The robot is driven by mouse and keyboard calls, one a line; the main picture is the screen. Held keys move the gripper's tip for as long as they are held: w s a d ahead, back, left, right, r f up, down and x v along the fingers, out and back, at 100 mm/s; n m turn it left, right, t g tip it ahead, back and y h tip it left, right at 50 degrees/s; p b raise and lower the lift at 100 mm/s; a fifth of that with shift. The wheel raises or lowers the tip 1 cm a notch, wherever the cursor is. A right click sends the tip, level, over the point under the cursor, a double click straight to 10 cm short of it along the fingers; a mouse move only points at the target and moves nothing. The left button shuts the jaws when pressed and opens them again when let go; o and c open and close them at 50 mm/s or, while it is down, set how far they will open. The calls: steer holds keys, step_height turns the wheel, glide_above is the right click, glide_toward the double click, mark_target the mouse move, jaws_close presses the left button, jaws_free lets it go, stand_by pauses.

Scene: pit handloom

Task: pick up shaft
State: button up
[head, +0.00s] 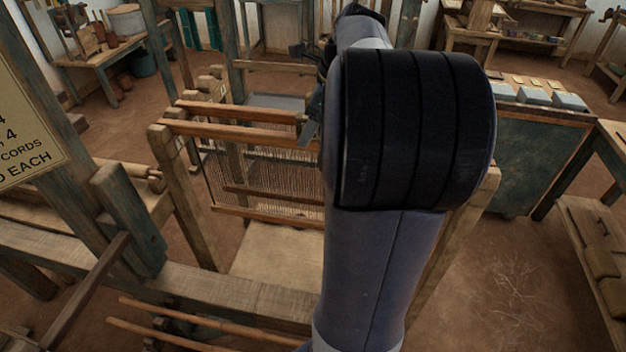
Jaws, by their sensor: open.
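A heddle shaft with an orange-brown wooden top bar (240,133) rests across a wooden stand left of centre in the head view. Fine cords (265,175) hang from it to a lower wooden bar (268,217). A second, similar top bar (235,112) lies parallel just behind it. My gripper (309,128) shows only in part at the left edge of my arm, close to the right-hand part of the top bars. Its jaws are open. Whether they are around a bar or touching it, I cannot tell. My arm hides the right end of the shaft.
The stand has a thick pale post (186,195) at the left and a pale board (275,252) at its foot. Heavy loom beams (215,295) and two loose rods (185,333) lie in front. A blue-green cabinet (530,165) stands right. Floor (510,290) at lower right is clear.

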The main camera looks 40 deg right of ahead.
steer(key=shift+a+f, duration=0.1)
steer(key=shift+f, duration=0.15)
steer(key=shift+c, duration=0.5)
jaws_close()
